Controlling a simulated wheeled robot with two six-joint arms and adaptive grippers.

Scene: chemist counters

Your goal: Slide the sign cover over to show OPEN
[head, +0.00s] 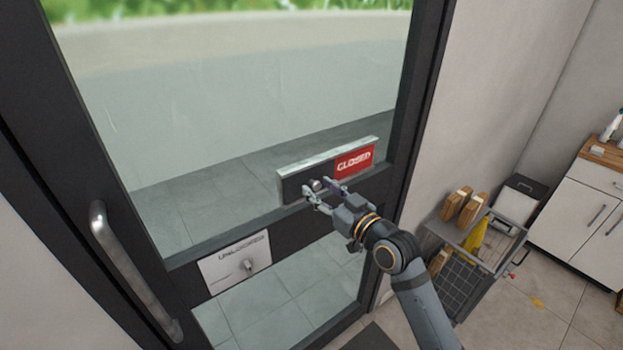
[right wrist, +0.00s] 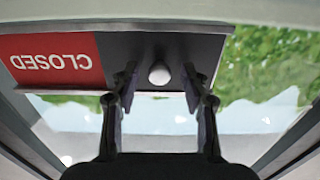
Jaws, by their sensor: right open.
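The sign (head: 327,164) is a long box mounted on the glass door. Its right part shows a red CLOSED panel (head: 355,162); the panel also shows upside down at the left of the right wrist view (right wrist: 52,61). A dark sliding cover (head: 293,187) hides the left part of the sign. The cover has a round pale knob (right wrist: 159,75). My right gripper (head: 325,190) is open at the cover, with one finger on each side of the knob in the right wrist view (right wrist: 160,85). I cannot tell whether the fingers touch it. My left gripper is not in view.
An UNLOCKED plate (head: 235,262) with a small latch is on the door below the sign. A metal door handle (head: 135,270) stands at the left. A wire cart (head: 470,260) with wooden blocks and a white cabinet (head: 585,215) are at the right.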

